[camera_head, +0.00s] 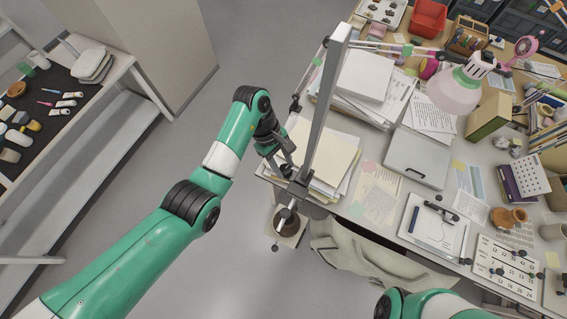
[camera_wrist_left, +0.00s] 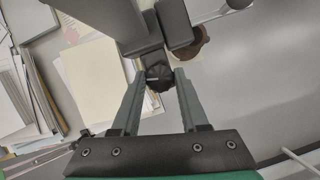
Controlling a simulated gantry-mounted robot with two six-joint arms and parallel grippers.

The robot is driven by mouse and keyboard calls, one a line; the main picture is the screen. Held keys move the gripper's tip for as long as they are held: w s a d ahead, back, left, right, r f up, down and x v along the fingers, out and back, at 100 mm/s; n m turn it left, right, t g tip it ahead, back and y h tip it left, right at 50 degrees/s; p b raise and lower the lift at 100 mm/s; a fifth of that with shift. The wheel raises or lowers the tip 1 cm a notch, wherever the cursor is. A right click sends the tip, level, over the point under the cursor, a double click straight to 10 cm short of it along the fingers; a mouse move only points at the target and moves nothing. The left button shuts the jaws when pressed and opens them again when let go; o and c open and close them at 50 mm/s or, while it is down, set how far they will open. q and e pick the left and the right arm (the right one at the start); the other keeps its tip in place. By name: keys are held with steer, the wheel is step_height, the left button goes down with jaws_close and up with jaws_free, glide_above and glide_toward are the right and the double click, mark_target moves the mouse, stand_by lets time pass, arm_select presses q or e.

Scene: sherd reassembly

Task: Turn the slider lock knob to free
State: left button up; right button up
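The slider lock knob (camera_wrist_left: 158,78) is small, dark and ridged with a pale mark line on its face. It sits on a grey slider block below the upright grey post (camera_head: 326,105) at the desk's left edge. My left gripper (camera_wrist_left: 160,80) has one finger on each side of the knob, both seeming to touch it. In the head view my left gripper (camera_head: 286,158) is beside the post's lower part, and the knob is too small to make out there. My right arm shows at the bottom right; its gripper is out of view.
Paper stacks (camera_head: 325,158) lie close to the post on the desk. A grey cloth (camera_head: 355,258) hangs over a chair at the front edge. A pink lamp (camera_head: 455,90) and a grey case (camera_head: 418,158) stand further right. Floor left of the post is clear.

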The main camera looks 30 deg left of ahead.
arm_select(q)
jaws_close()
steer(key=shift+r+p, duration=0.15)
steer(key=shift+p, duration=0.15)
steer(key=n+p, duration=0.1)
steer(key=p, duration=0.1)
steer(key=n+p, duration=0.1)
steer(key=p, duration=0.1)
steer(key=shift+s+r+n+t, duration=0.2)
steer(key=shift+n+t, duration=0.1)
steer(key=shift+t, duration=0.1)
steer(key=shift+w+f, duration=0.1)
steer(key=shift+f, duration=0.05)
steer(key=shift+f+n, duration=0.15)
steer(key=shift+n, duration=0.15)
steer(key=o, duration=0.7)
jaws_free()
steer(key=shift+o, duration=0.2)
